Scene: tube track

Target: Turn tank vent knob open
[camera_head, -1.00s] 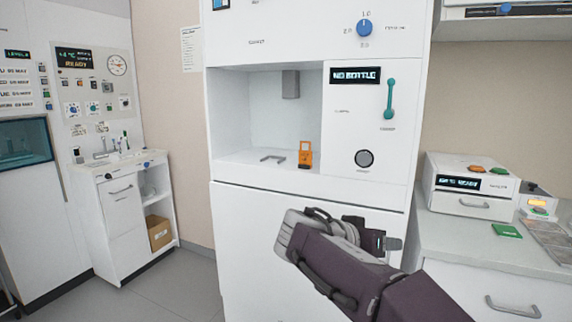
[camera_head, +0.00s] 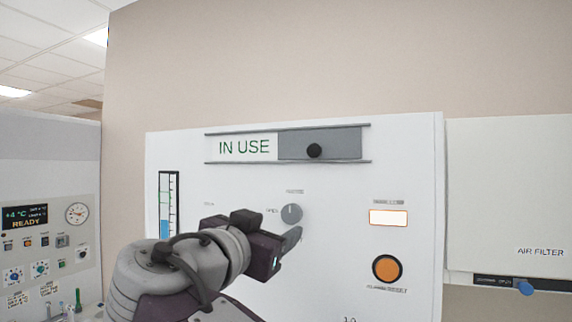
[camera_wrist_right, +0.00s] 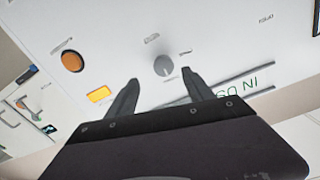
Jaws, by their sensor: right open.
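The vent knob, a round grey dial (camera_head: 291,213), sits on the white tank panel (camera_head: 340,250) below the "IN USE" sign; a small label shows at its left. My right gripper (camera_head: 290,243) is just below the knob in the head view, apart from it as far as I can tell. In the right wrist view the knob (camera_wrist_right: 163,66) lies ahead of and between the two dark open fingers (camera_wrist_right: 160,80), with nothing held. The knob's pointer line points roughly upward in the head view. My left gripper is not in view.
An "IN USE" slider sign (camera_head: 245,147) with a black knob is above. An orange round button (camera_head: 387,268) and a lit rectangular lamp (camera_head: 388,217) are at the right. A blue level gauge (camera_head: 168,215) is at the left. An air filter box (camera_head: 510,220) adjoins the panel.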

